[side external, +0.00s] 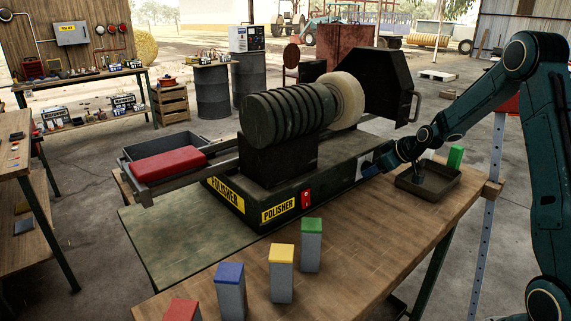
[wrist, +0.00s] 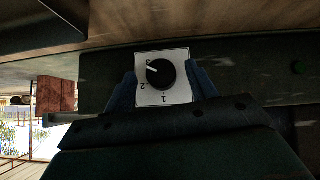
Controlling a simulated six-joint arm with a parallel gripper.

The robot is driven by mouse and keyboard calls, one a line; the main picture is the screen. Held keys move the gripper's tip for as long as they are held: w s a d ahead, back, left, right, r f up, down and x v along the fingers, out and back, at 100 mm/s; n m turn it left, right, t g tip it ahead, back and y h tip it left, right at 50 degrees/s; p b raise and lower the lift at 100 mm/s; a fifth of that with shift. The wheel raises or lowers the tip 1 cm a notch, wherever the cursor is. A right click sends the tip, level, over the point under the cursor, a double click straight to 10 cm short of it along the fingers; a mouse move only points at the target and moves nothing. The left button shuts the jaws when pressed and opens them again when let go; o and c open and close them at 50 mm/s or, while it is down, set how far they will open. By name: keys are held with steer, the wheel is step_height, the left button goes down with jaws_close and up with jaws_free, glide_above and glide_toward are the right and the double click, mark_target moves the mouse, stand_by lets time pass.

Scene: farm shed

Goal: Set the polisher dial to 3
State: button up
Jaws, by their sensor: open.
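The polisher (side external: 265,180) is a dark machine with yellow labels on the bench. Its dial (wrist: 161,74) is a round black knob on a white plate (wrist: 180,97), seen upside down in the wrist view. The knob's white mark points up and left, close to a small figure that looks like a 3; the 2 and 1 are readable. My gripper (wrist: 163,80) is open, its blue fingers on either side of the plate, apart from the knob. In the side view my gripper (side external: 372,168) is at the polisher's right front face and mostly hides the dial.
A red switch (side external: 306,198) is on the polisher's front. Several colour-topped blocks, including a yellow one (side external: 281,274), stand along the bench front. Bench right of them is clear.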

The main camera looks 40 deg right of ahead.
steer(key=shift+w+f, duration=0.25)
steer(key=c, duration=1)
steer(key=shift+d+m+y, duration=0.2)
steer(key=shift+m+y, duration=0.2)
steer(key=shift+y, duration=0.3)
steer(key=shift+m+y, duration=0.5)
steer(key=shift+y, duration=0.6)
